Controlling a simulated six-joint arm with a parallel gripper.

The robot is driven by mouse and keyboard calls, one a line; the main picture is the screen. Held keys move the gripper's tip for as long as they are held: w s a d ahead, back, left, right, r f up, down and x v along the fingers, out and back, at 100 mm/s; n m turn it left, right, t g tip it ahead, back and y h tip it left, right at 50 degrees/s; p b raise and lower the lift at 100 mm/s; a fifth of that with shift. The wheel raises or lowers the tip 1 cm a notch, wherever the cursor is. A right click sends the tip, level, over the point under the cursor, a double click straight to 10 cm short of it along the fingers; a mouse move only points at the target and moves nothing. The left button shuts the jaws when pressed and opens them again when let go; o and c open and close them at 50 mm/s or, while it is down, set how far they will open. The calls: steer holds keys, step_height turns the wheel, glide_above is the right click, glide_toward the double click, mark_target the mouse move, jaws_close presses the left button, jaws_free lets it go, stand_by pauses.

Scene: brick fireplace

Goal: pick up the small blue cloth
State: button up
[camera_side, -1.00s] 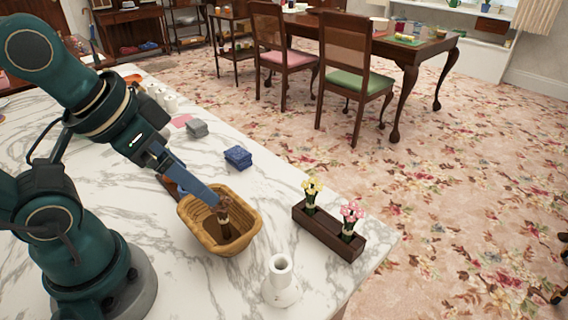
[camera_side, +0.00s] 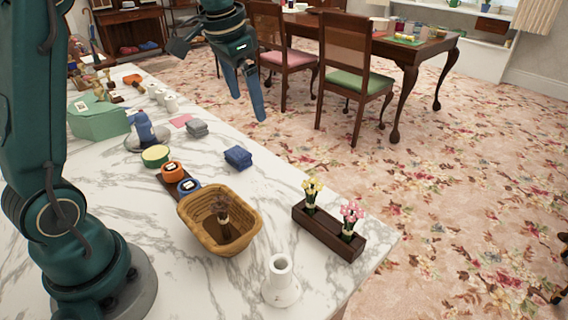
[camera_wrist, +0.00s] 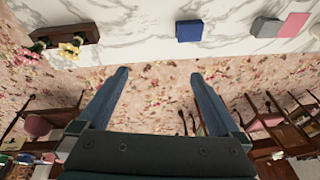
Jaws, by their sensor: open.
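The small blue cloth (camera_side: 238,157) lies folded on the marble counter near its right edge in the side view. It also shows at the top of the wrist view (camera_wrist: 189,31), beyond my fingertips. My gripper (camera_side: 250,108) is raised with its fingers pointing down and spread, and appears above and to the right of the cloth in the side view. In the wrist view my gripper (camera_wrist: 158,74) is open with nothing between its fingers but the floral carpet behind. The gripper and the cloth are apart.
A wicker basket (camera_side: 191,223) holding a dark item stands in front of the cloth. A grey cloth (camera_side: 197,128) and pink card (camera_side: 181,120) lie behind it. A flower planter (camera_side: 328,232) and white vase (camera_side: 282,284) stand nearer the front. The marble around the blue cloth is clear.

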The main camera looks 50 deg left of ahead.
steer(key=n+g, duration=0.1)
steer(key=g, duration=0.1)
glide_toward(235, 152)
steer(key=w+d, duration=0.2)
steer(key=shift+n+g+h, duration=0.4)
steer(key=f, duration=0.1)
steer(key=s+a+f, duration=0.1)
steer(key=f, duration=0.1)
steer(key=a+f, duration=0.1)
steer(key=f, duration=0.1)
steer(key=shift+s+a+f, duration=0.2)
steer(key=shift+a+f, duration=0.05)
steer(key=shift+f, duration=2.3)
steer(key=c, duration=1.2)
